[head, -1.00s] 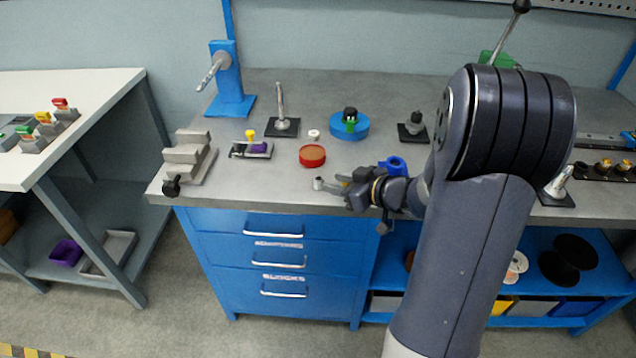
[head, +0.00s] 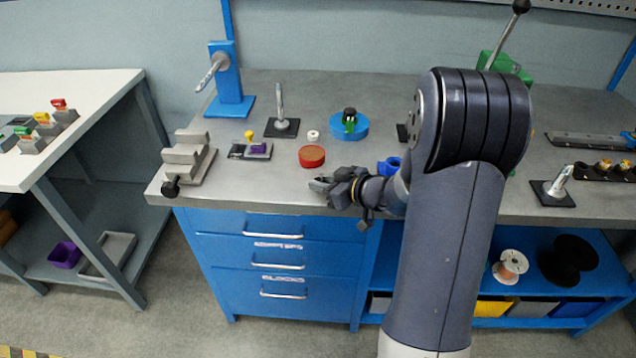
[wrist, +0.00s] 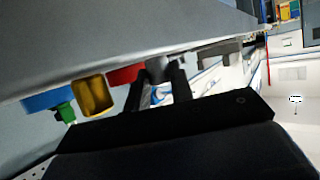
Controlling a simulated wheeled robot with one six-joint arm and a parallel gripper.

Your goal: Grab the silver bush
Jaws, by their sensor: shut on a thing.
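The silver bush (wrist: 157,68) is a small grey cylinder between my two dark fingers in the wrist view. My gripper (wrist: 159,82) is shut on it. In the head view my gripper (head: 320,184) is low at the front edge of the grey bench, and the bush is mostly hidden by the fingers there. I cannot tell whether the bush still touches the bench top.
A red round block (head: 312,156) lies just behind my gripper. A blue disc (head: 361,127) with a green and black part stands farther back. A blue part (head: 389,166) is right of the gripper. A stepped grey block (head: 188,160) stands at the bench's left end.

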